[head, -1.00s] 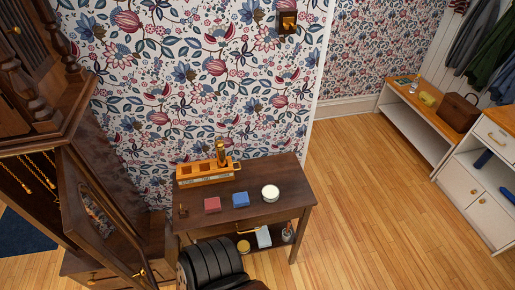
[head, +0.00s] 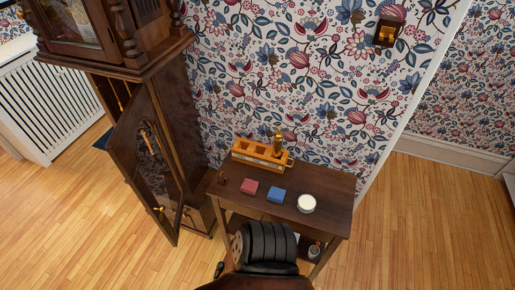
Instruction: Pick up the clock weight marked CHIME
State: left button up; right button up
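The rack's other slots look empty. The marks on its front are too small to read, and I can make out no CHIME mark on the weight. The tall clock (head: 181,120) stands to the left with its door (head: 132,165) open. Brass-coloured parts show inside it, but I cannot tell whether any is a weight. Neither of my grippers is in view.
A dark ribbed shape, which I cannot identify, hides part of the table's front. Clear wooden floor (head: 425,225) lies to the right.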

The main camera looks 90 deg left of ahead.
aim_at(278, 135)
jog(key=u, duration=3.5)
jog(key=i, duration=0.1)
jog(key=z, duration=0.05)
